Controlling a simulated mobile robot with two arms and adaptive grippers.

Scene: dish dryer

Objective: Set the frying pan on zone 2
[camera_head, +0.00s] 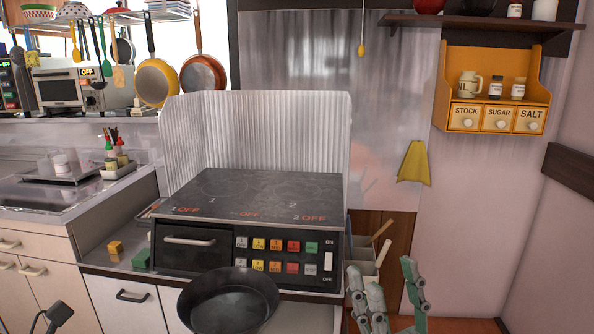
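A dark frying pan (228,302) is in front of the stove's lower front edge, at the bottom centre. Its open side faces up; its handle does not show, and what supports it is unclear. Zone 2 (296,190) is the right part of the dark stove top (245,208), marked with a 2 and a red OFF; it is bare. My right gripper (390,298) is at the lower right, right of the pan and apart from it, with its grey-green fingers spread and nothing between them. A dark part at the bottom left (56,316) may be my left gripper; most of it is cut off.
A corrugated metal splash guard (255,125) stands behind and beside the stove top. Coloured buttons and a switch (328,262) are on the stove front. A holder with utensils (366,262) stands right of the stove. A sink (50,195) lies left; pans (156,82) hang above.

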